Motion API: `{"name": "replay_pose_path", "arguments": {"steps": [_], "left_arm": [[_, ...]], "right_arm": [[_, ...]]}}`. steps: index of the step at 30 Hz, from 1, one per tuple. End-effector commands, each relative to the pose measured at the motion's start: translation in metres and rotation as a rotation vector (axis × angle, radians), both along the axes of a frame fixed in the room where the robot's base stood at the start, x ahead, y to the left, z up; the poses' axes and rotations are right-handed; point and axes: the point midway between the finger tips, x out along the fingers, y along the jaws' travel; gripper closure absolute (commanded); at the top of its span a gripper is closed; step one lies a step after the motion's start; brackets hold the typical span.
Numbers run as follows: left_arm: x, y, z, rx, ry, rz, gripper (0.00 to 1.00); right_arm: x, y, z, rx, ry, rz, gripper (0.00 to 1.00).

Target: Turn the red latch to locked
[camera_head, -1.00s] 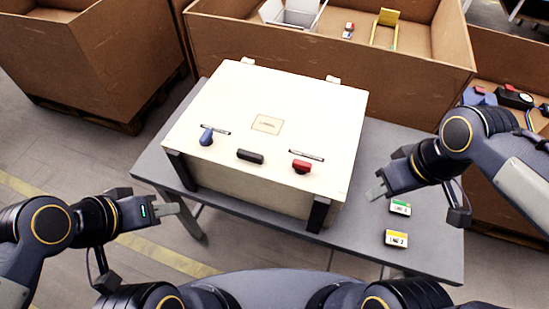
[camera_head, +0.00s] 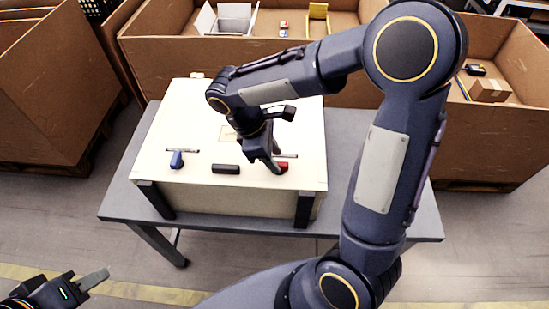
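The red latch (camera_head: 284,167) sits on the top of the cream box, near its front right, and is partly hidden by my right gripper. My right gripper (camera_head: 276,170) points down at the box top, with its fingertips right beside the latch's left end. I cannot tell whether the fingers touch it or how far apart they are. A blue latch (camera_head: 177,160) and a black handle (camera_head: 226,169) are further left on the box (camera_head: 200,105). My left gripper (camera_head: 95,279) is at the bottom left, away from the box, and its finger spacing is not clear.
The box stands on a grey table (camera_head: 120,205). Large cardboard bins stand behind, at the left (camera_head: 40,100) and at the right (camera_head: 500,140). My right arm covers the right part of the table. A small brown carton (camera_head: 490,90) lies in the right bin.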

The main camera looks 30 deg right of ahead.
Motion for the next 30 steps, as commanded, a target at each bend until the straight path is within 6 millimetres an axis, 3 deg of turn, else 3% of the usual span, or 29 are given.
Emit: {"name": "replay_pose_path", "arguments": {"steps": [6, 14, 23, 30], "left_arm": [[0.000, 0.000, 0.001, 0.000, 0.000, 0.000, 0.64], [0.000, 0.000, 0.001, 0.000, 0.000, 0.000, 0.64], [0.000, 0.000, 0.001, 0.000, 0.000, 0.000, 0.64], [0.000, 0.000, 0.001, 0.000, 0.000, 0.000, 0.64]], "right_arm": [[-0.004, -0.006, -0.017, 0.001, 0.001, 0.001, 0.62], [-0.004, -0.006, -0.018, 0.001, -0.001, 0.000, 0.62], [-0.004, -0.006, -0.017, 0.001, -0.001, 0.000, 1.00], [-0.004, -0.006, -0.017, 0.001, 0.000, -0.012, 1.00]]}}
